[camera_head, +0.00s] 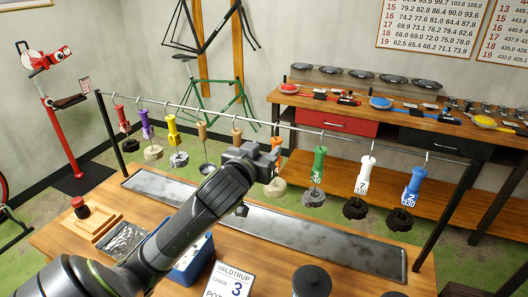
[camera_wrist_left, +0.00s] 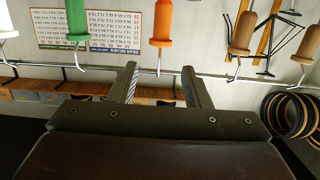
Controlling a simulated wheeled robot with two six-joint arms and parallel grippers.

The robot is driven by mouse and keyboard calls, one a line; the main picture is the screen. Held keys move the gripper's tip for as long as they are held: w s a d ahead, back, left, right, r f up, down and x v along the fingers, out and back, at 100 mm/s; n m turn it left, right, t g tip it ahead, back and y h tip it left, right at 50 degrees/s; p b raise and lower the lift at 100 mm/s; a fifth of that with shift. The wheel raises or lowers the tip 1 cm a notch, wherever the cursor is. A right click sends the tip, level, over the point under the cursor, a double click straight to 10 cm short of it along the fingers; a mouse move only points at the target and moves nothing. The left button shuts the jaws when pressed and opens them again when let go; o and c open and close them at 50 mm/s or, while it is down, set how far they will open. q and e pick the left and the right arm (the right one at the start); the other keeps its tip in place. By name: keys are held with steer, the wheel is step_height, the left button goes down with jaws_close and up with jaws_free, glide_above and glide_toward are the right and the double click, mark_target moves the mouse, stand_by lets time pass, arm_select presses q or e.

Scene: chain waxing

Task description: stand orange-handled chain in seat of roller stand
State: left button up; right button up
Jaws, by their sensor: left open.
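The orange-handled chain (camera_head: 276,180) hangs from the rail among several chains with coloured handles. Its upper part is partly hidden behind my left gripper (camera_head: 262,158) in the head view. In the left wrist view the orange handle (camera_wrist_left: 163,24) appears upside down, beyond the fingertips and roughly in line with the gap between them. My left gripper (camera_wrist_left: 160,80) is open, with nothing between its fingers. I cannot identify the roller stand with certainty. A wooden block (camera_head: 100,223) with a red-topped black piece stands at the table's left. My right gripper is out of view.
The hanging rail (camera_head: 300,128) also bears the green (camera_head: 319,165), white (camera_head: 364,172) and blue (camera_head: 413,187) handled chains. A long metal drip tray (camera_head: 310,236) lies below. A blue-sided box (camera_head: 188,268), a sign (camera_head: 228,285) and a dark pot (camera_head: 312,280) stand in front.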

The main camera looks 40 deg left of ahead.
mark_target(275, 140)
arm_select(q)
steer(key=b+x, duration=0.2)
steer(key=x, duration=0.1)
steer(key=shift+w+a+f, duration=0.1)
steer(key=shift+w+f, duration=0.15)
steer(key=shift+w, duration=0.05)
steer(key=b+x, duration=0.3)
steer(key=x, duration=0.2)
steer(key=shift+w+a+f, duration=0.1)
steer(key=shift+w+a, duration=0.05)
steer(key=shift+w, duration=0.2)
steer(key=shift+f, duration=0.6)
steer(key=shift+f+b, duration=0.45)
steer(key=shift+f, duration=0.15)
steer(key=shift+s+f, duration=0.1)
steer(key=shift+f, duration=0.1)
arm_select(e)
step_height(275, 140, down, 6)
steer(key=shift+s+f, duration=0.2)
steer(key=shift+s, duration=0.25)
arm_select(q)
jaws_close()
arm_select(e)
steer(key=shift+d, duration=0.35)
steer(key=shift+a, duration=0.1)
